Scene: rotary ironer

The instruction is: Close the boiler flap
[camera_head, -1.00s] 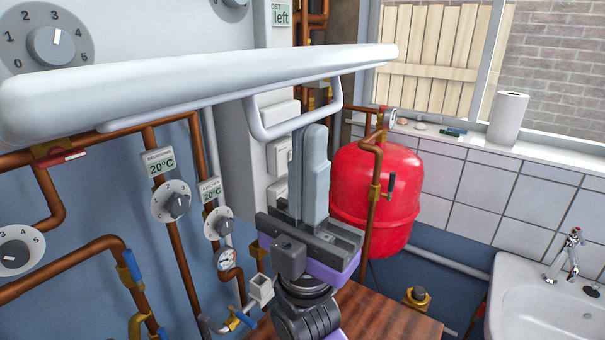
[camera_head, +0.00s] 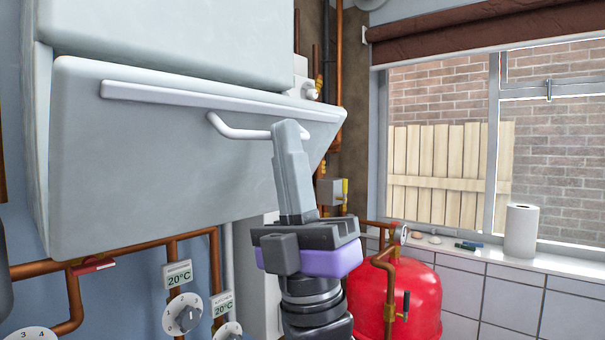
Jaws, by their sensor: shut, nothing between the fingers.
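The boiler flap (camera_head: 150,150) is a large light-grey panel at the left, hinged along its lower part and tilted outward at the top. A gap shows between its side and the boiler body (camera_head: 170,40) behind and above it. A white rail (camera_head: 180,97) runs along its upper edge, with a bent handle (camera_head: 240,131) beneath. My gripper (camera_head: 290,128) is upright in front of the flap's right part, its fingers shut and empty. The fingertips are at the handle's right end; I cannot tell whether they touch it.
Copper pipes (camera_head: 150,245) and dials (camera_head: 186,315) lie below the flap. A red tank (camera_head: 415,300) stands right of my arm. A paper roll (camera_head: 521,230) stands on the windowsill (camera_head: 470,253).

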